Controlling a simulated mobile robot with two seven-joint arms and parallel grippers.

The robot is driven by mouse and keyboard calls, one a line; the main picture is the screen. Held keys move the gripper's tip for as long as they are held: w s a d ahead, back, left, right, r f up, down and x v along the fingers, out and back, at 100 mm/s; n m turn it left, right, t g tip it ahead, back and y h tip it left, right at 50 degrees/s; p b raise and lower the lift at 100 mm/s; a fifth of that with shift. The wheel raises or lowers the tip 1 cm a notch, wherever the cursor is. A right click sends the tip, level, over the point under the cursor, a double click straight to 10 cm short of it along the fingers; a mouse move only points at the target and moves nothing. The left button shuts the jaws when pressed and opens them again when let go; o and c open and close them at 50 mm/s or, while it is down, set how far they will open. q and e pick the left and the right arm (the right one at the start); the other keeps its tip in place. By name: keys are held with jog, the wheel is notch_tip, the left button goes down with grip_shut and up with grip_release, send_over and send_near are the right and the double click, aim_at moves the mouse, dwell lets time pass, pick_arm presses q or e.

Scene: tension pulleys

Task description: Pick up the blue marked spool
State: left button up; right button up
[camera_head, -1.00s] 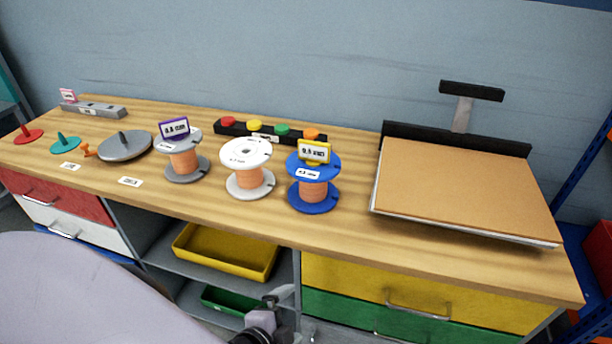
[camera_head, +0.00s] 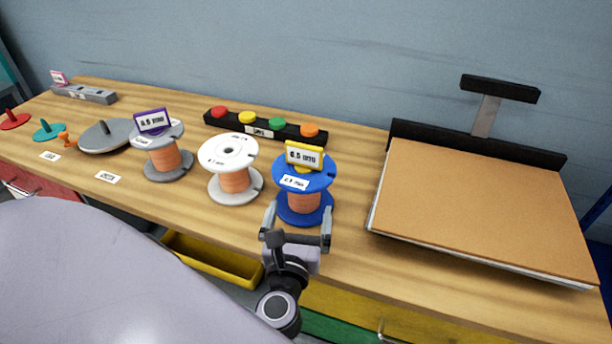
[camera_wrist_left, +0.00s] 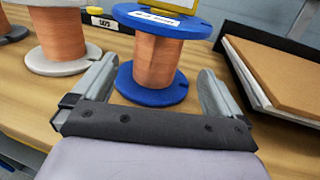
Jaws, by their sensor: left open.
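The blue spool (camera_head: 304,205) stands upright on the wooden table, wound with copper wire, with a white label and a yellow tag on its top flange. It also shows in the left wrist view (camera_wrist_left: 158,62), straight ahead between the fingers. My left gripper (camera_head: 298,222) is open at the table's front edge. Its two fingers point at the spool, one towards each side of the lower flange. The spool is not gripped. Whether a finger touches it I cannot tell. My right gripper is not in view.
A white spool (camera_head: 229,152) stands close left of the blue one, and a grey spool (camera_head: 161,139) beyond it. A black bar with colored buttons (camera_head: 265,136) lies behind. A brown board stack (camera_head: 480,205) sits to the right, with bare table between.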

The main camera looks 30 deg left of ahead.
aim_at(302, 198)
pick_arm(q)
jog(key=shift+p+x, duration=0.3)
jog(key=shift+x, duration=3.25)
jog(key=shift+s+a+f, duration=0.1)
jog(key=shift+a+f, duration=0.05)
jog(key=shift+f, duration=0.05)
jog(key=c, duration=1.6)
jog(key=shift+r, duration=0.15)
